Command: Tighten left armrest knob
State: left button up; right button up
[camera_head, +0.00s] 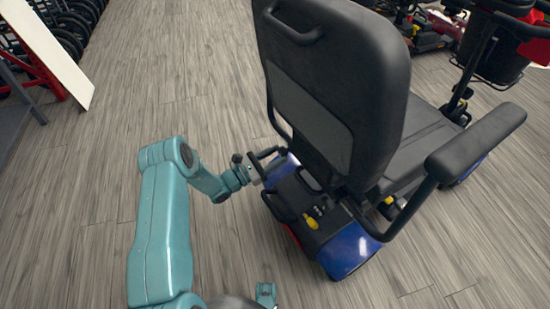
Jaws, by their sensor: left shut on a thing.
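The mobility scooter (325,100) stands with its seat back toward me. Its black right armrest (475,140) sticks out on the right of the seat. My left gripper (254,174) is at the lower left of the seat, next to the black bar (268,153) there. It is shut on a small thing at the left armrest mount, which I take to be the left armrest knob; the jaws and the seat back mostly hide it. My right gripper does not show clearly.
A yellow lever (311,222) sits on the black rear cover above the blue body (349,250). A white board (48,50) and a red frame stand at the upper left. More scooters stand at the upper right. The wood floor (180,80) left of the scooter is clear.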

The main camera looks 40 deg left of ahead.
pick_arm(q)
jog(key=shift+m, duration=0.8)
jog(key=o, duration=1.1)
jog(key=shift+c, duration=0.2)
jog(key=p+v, duration=0.3)
jog(key=v, duration=1.3)
jog(key=shift+a, duration=0.25)
jog(key=shift+s+r, duration=0.1)
jog(key=shift+r, duration=0.05)
